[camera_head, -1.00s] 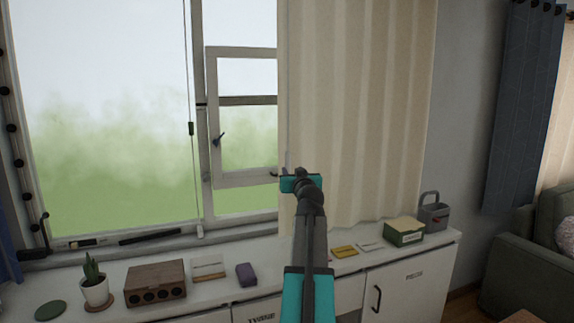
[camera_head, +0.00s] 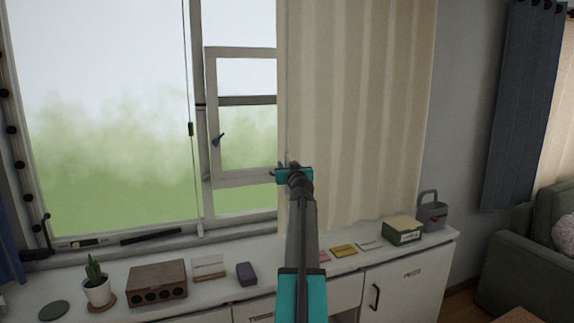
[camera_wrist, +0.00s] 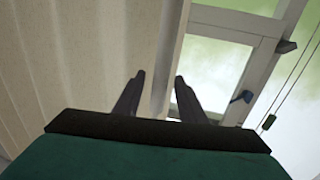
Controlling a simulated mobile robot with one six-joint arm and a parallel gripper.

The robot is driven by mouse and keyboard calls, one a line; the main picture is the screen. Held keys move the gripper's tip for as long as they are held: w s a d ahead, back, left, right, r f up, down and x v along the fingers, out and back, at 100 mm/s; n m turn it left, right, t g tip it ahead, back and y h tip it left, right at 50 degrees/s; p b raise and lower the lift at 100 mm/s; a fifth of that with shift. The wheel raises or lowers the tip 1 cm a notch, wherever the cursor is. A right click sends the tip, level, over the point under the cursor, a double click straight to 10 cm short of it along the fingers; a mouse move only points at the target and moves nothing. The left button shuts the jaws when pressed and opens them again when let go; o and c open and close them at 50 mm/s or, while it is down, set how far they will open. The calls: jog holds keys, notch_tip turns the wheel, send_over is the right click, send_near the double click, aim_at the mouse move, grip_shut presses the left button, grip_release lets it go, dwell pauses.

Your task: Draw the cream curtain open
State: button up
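The cream curtain (camera_head: 360,110) hangs in folds over the right part of the window, its left edge beside the small window pane. In the wrist view the curtain (camera_wrist: 75,60) fills the left side, with a pale upright strip (camera_wrist: 168,50) along its edge. I cannot tell whether this strip is the curtain's hem or a pull rod. My gripper (camera_head: 285,168) is at the curtain's left edge, low on the window. In the wrist view my gripper (camera_wrist: 160,82) has its fingers apart, with the strip running between them; contact cannot be told.
Below is a white cabinet (camera_head: 215,293) with a potted plant (camera_head: 97,287), a wooden box (camera_head: 157,284), a purple block (camera_head: 246,273), a green box (camera_head: 402,231) and a grey caddy (camera_head: 432,214) on top. A dark blue curtain (camera_head: 520,105) and green sofa (camera_head: 525,260) are at right.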

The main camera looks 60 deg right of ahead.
jog(key=shift+w+d, duration=0.4)
jog(key=shift+d, duration=0.05)
grip_shut()
dwell(0.3)
